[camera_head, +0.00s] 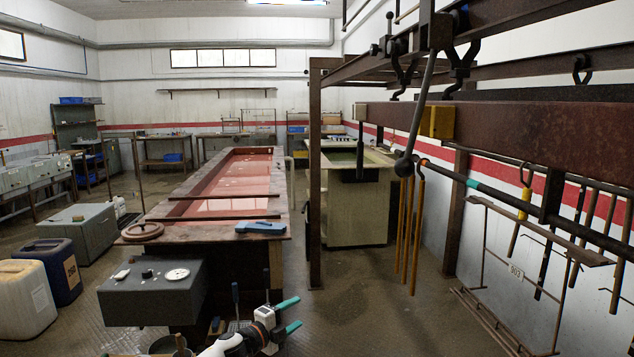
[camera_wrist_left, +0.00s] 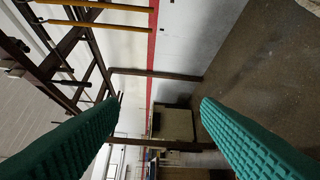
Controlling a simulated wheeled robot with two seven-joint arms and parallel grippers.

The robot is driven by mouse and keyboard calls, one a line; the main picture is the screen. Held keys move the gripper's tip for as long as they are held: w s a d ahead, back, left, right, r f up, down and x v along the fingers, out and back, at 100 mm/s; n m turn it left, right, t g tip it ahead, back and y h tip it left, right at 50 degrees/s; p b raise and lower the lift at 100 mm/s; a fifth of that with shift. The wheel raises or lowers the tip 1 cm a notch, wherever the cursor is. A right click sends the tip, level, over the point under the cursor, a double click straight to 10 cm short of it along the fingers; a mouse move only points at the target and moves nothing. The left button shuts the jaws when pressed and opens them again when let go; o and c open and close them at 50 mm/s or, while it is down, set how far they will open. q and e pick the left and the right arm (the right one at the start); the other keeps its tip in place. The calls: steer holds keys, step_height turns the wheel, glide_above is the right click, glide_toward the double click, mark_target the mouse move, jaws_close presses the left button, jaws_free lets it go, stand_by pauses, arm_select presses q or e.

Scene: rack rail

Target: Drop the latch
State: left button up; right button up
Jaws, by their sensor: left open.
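A dark lever with a round ball end (camera_head: 404,167), which looks like the latch, hangs slanting down from a bracket at the rusty overhead rail (camera_head: 520,130). I cannot tell for sure that it is the latch. My left gripper (camera_head: 298,312) is low at the bottom centre of the head view, well below and left of the lever. Its green fingers are apart with nothing between them, as the left wrist view (camera_wrist_left: 160,100) also shows. The lever cannot be made out in the left wrist view. My right gripper is not in view.
A yellow block (camera_head: 437,122) sits on the rail. Orange-brown rods (camera_head: 405,235) hang below it. A long table with a reddish top (camera_head: 235,185) and a grey box (camera_head: 150,292) stand on the left. A metal rack (camera_head: 520,245) with rods is on the right. Floor between is clear.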

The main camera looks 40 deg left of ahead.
arm_select(q)
steer(key=d+r+m+h+b, duration=0.1)
steer(key=d+r+m+h, duration=0.2)
steer(key=r, duration=0.7)
steer(key=d+r+m+t+h+b, duration=0.1)
steer(key=r+m+h, duration=0.2)
steer(key=r+m, duration=0.45)
steer(key=d+r+m+h+b, duration=0.1)
steer(key=d+r+m+h, duration=0.15)
steer(key=r, duration=0.85)
steer(key=s+d+r+m+g+h+b, duration=0.1)
steer(key=s+d+r+m+h, duration=0.15)
steer(key=r+m, duration=0.2)
steer(key=s+d+r+m+g+h, duration=0.1)
steer(key=s+d+r+m, duration=0.2)
steer(key=d+r+m, duration=0.15)
steer(key=m+g+p, duration=0.3)
steer(key=m+p, duration=0.3)
steer(key=p, duration=1.7)
glide_toward(404, 168)
steer(key=w+a+x, duration=0.1)
steer(key=x, duration=0.8)
steer(key=shift+w+d+p, duration=0.25)
steer(key=shift+w+p, duration=0.2)
steer(key=shift+w+d+f, duration=0.15)
steer(key=shift+w+d, duration=0.1)
steer(key=shift+w, duration=0.05)
steer(key=shift+s, duration=0.1)
steer(key=shift+c, duration=0.4)
